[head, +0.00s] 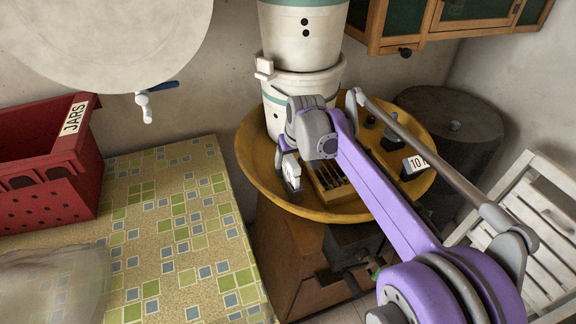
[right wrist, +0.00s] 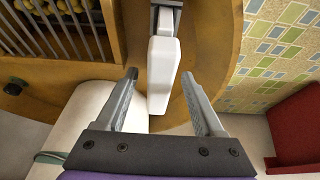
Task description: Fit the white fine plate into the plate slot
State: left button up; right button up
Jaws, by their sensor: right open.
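My right gripper (right wrist: 160,77) is open, with one finger on each side of a white block (right wrist: 161,72). The block has a grey piece at its far end and reaches between the fingertips; I see gaps on both sides. I cannot tell surely whether it is the white fine plate. In the head view my right gripper (head: 290,178) points down over the left part of the round yellow tray (head: 262,187), beside a slatted wooden box (head: 318,190). No plate slot can be made out clearly. My left gripper is not in view.
White tubs (head: 301,88) are stacked at the tray's back. A block labelled 10 (head: 416,163) stands right of my arm. A tiled table (head: 165,235) with a red JARS crate (head: 45,200) lies left. A tap (head: 146,105) hangs below a large pale round vessel (head: 105,40).

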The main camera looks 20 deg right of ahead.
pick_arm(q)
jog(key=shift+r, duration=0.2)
pick_arm(e)
jog(key=v, duration=0.5)
jog(key=shift+f, duration=0.1)
